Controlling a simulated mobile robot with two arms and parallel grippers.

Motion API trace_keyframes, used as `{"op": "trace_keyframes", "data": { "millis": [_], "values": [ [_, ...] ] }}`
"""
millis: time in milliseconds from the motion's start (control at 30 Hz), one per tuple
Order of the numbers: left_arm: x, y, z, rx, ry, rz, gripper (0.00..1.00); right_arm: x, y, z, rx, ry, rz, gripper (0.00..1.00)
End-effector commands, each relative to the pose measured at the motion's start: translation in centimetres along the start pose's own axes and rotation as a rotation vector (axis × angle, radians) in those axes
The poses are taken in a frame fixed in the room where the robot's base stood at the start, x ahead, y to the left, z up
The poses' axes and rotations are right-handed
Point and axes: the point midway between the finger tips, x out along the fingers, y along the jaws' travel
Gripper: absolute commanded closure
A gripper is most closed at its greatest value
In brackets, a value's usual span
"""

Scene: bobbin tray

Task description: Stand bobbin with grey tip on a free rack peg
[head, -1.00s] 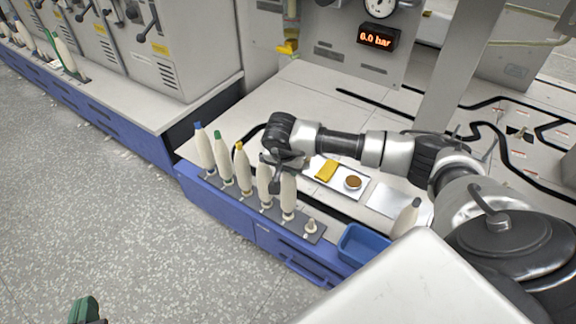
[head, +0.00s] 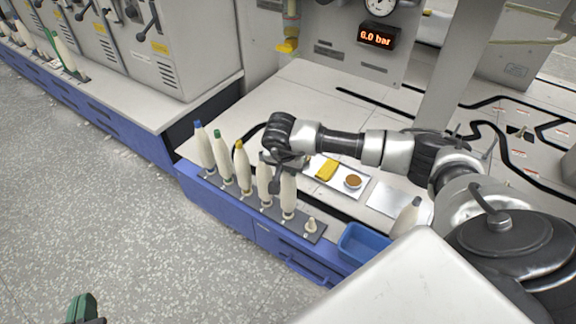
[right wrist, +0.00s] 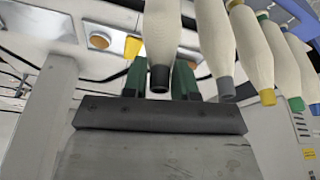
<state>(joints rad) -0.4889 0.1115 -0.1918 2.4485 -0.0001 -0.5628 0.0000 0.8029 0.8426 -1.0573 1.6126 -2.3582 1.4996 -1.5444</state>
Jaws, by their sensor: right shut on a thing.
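A free peg (head: 311,226) shows at the rack's right end. My left gripper (head: 85,308) shows only partly at the bottom left, its jaws unclear.
Bobbins with blue (head: 204,150), green (head: 222,160), yellow (head: 242,168) and grey (right wrist: 217,45) tips fill the neighbouring pegs. A tray (head: 337,182) holds a yellow cloth and round item behind.

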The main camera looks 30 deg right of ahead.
Motion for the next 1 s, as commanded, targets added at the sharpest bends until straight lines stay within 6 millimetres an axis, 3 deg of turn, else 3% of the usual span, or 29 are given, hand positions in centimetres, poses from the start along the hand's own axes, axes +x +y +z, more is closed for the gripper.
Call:
{"op": "trace_keyframes", "data": {
  "millis": [833,867,900,1000],
  "values": [
    [0.3,0.4,-1.8,-0.001,0.137,0.011,1.00,0.7,0.0,0.2,0.000,0.000,-0.001,1.00],
    [0.3,0.4,-1.9,-0.001,0.142,0.011,1.00,0.7,0.0,0.2,0.001,0.000,-0.001,0.68],
    [0.3,0.4,-2.0,-0.001,0.145,0.011,1.00,0.7,0.0,0.2,0.000,0.000,-0.001,0.62],
    [0.3,0.4,-2.0,-0.001,0.147,0.011,1.00,0.7,0.0,0.2,0.000,0.000,-0.001,0.62]
  ]
}}
